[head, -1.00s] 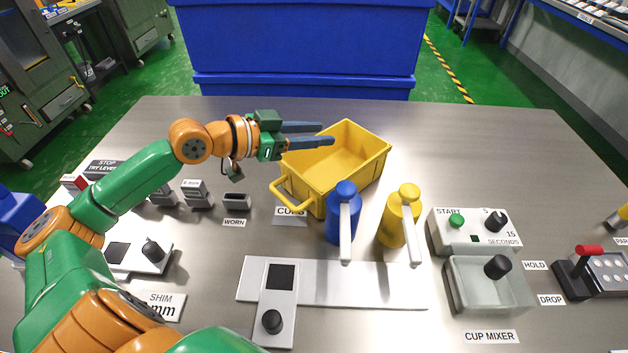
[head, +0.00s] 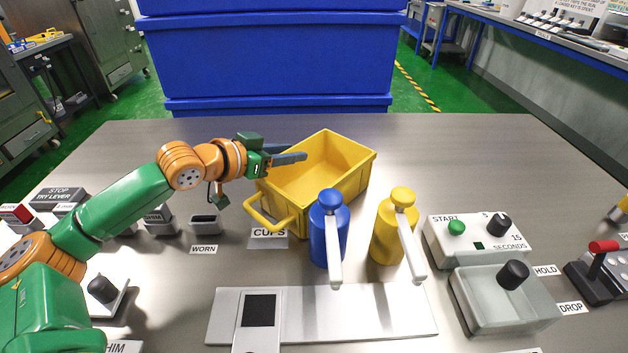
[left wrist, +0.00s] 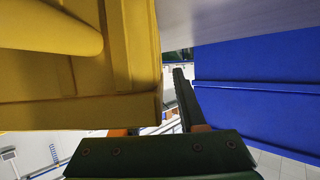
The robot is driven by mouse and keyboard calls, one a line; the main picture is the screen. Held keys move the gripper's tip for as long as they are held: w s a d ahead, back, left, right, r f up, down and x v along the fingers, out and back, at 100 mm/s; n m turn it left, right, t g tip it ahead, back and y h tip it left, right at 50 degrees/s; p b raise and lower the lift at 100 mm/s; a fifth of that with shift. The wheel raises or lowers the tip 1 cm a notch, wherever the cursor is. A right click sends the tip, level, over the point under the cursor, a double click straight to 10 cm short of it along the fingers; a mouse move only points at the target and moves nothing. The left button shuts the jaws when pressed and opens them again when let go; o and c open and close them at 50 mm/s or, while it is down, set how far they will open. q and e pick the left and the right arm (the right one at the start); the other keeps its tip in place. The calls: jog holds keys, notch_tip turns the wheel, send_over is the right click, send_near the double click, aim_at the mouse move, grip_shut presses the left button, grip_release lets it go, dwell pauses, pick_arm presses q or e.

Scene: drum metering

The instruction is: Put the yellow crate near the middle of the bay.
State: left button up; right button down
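The yellow crate (head: 345,185) stands upright on the bench, open at the top and empty where I can see inside. Its looped handle (head: 268,218) faces front left. My left gripper (head: 290,153) is at the crate's upper left side in the head view, its two dark fingers apart and overlapping the rim. In the left wrist view the crate (left wrist: 80,80) fills the upper left, close up. One finger (left wrist: 183,100) shows beside its edge; the other is hidden behind the crate. I cannot tell whether they touch it. My right gripper is out of view.
A blue pump bottle (head: 327,225) and a yellow pump bottle (head: 388,235) stand just in front of the crate. The cup mixer (head: 505,300) is at right. A big blue bin (head: 270,60) stands beyond the bench. The bench behind and right of the crate is clear.

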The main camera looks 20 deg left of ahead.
pick_arm(q)
jog(key=shift+w+d+f, duration=0.2)
jog(key=shift+w, duration=0.15)
grip_shut()
dwell(1.2)
